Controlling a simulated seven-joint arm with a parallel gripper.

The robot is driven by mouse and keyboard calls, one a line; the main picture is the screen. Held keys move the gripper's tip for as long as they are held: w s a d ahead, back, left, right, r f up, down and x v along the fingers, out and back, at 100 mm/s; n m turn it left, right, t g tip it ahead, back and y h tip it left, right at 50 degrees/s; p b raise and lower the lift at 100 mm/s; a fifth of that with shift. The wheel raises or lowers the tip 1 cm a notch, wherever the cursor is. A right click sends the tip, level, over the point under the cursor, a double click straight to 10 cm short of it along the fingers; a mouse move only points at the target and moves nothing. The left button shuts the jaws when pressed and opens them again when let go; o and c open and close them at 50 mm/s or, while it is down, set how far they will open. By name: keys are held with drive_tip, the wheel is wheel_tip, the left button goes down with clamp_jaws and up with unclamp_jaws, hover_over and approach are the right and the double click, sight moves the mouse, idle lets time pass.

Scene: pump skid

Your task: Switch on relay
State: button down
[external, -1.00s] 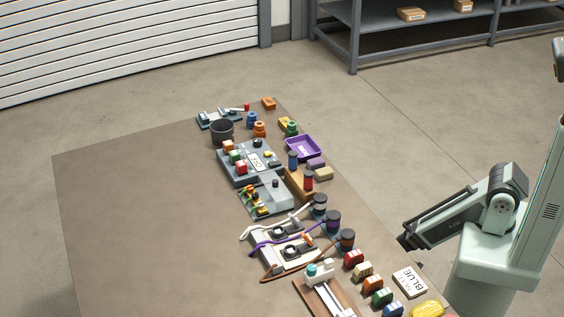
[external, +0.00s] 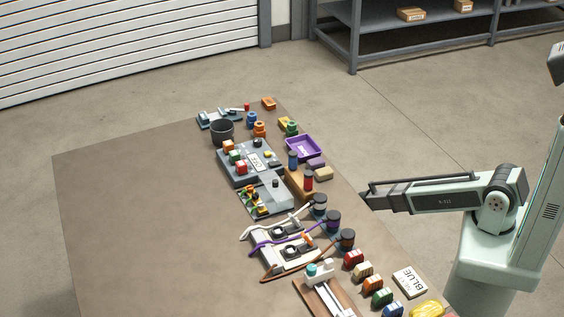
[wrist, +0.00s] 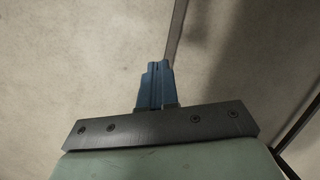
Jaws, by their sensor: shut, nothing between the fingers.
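My gripper (wrist: 155,85) shows in the wrist view as two blue fingers pressed together with nothing between them. In the external view my arm reaches left, with its dark end just right of the table's right edge, apart from the objects. No part is clearly readable as the relay. A grey panel (external: 238,178) with red and green blocks and a white lettered card stands on the table; the lettering is too small to read surely. In front of it sits a grey box unit (external: 275,188) with a small dark knob and coloured wires.
Two white units with dark round parts (external: 279,233) carry white, purple and brown cables to black-capped posts (external: 333,217). A purple tray (external: 302,147), a dark cup (external: 222,130) and several coloured blocks line the table. The table's left side (external: 130,220) is bare.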

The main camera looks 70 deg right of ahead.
drive_tip(key=w+d+r+m+t, duration=0.25)
drive_tip(key=w+d+r, duration=0.55)
drive_tip(key=w+d, duration=0.4)
drive_tip(key=w+d+r+m+t, duration=0.2)
drive_tip(key=w+d+r+t, duration=0.1)
drive_tip(key=w+d+r, duration=1.05)
wheel_tip(320, 180, up, 34)
drive_tip(key=f+g, duration=0.1)
drive_tip(key=g, duration=0.2)
hover_over(271, 164)
drive_tip(key=s+d, duration=0.2)
drive_tip(key=shift+t+h, duration=0.25)
drive_tip(key=shift+h, duration=0.05)
drive_tip(key=f, duration=0.4)
drive_tip(key=w+a+f, duration=0.1)
drive_tip(key=f, duration=0.8)
drive_tip(key=shift+w+a, duration=0.2)
drive_tip(key=shift+w, duration=0.2)
